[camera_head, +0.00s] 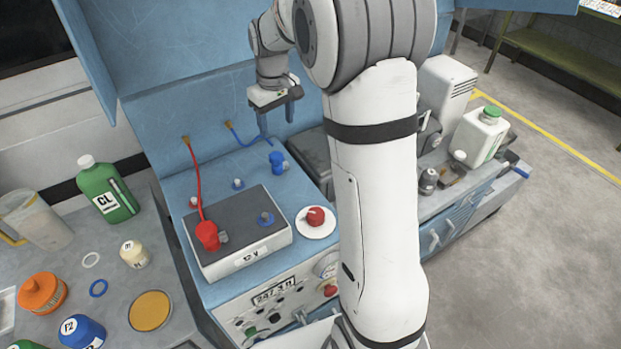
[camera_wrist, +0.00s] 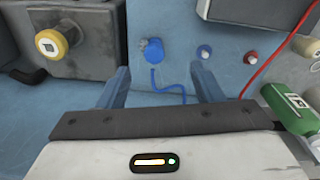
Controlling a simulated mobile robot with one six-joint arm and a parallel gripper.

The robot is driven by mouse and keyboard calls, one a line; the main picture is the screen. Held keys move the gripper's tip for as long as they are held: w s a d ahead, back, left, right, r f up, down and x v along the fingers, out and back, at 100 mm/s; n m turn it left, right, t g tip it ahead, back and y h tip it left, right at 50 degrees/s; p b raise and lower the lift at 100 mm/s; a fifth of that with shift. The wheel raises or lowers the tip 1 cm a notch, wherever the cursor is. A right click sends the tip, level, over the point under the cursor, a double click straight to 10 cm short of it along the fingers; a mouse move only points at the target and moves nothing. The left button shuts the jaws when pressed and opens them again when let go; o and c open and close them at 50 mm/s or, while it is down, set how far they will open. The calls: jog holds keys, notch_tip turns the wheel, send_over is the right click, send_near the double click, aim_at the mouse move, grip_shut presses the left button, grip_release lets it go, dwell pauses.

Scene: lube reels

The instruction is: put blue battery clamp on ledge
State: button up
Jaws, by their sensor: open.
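The blue battery clamp (camera_head: 278,160) stands on the blue ledge (camera_head: 215,172) behind the battery, near the ledge's right side. It also shows in the wrist view (camera_wrist: 153,53), with its blue cable trailing from it toward my gripper. My gripper (camera_head: 277,117) is open and empty above and behind the clamp. In the wrist view its two fingers (camera_wrist: 161,80) are spread apart, with the clamp beyond the gap and not between the tips. No contact between gripper and clamp shows.
The grey battery (camera_head: 240,262) sits in front, with a red clamp (camera_head: 208,235) on its left terminal and a bare blue-ringed terminal (camera_head: 266,219) at right. A blue stud (camera_head: 238,184) and a red stud (camera_head: 193,202) stand on the ledge. A red knob (camera_head: 315,216) is at right.

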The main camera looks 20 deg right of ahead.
jog(key=s+r+m+t, duration=0.1)
jog(key=s+r+m, duration=0.1)
jog(key=s, duration=1.2)
jog(key=s+r+m+t, duration=0.1)
jog(key=s+r+m, duration=0.1)
jog(key=s, duration=1.2)
jog(key=shift+r+t, duration=0.25)
jog(key=shift+t, duration=0.15)
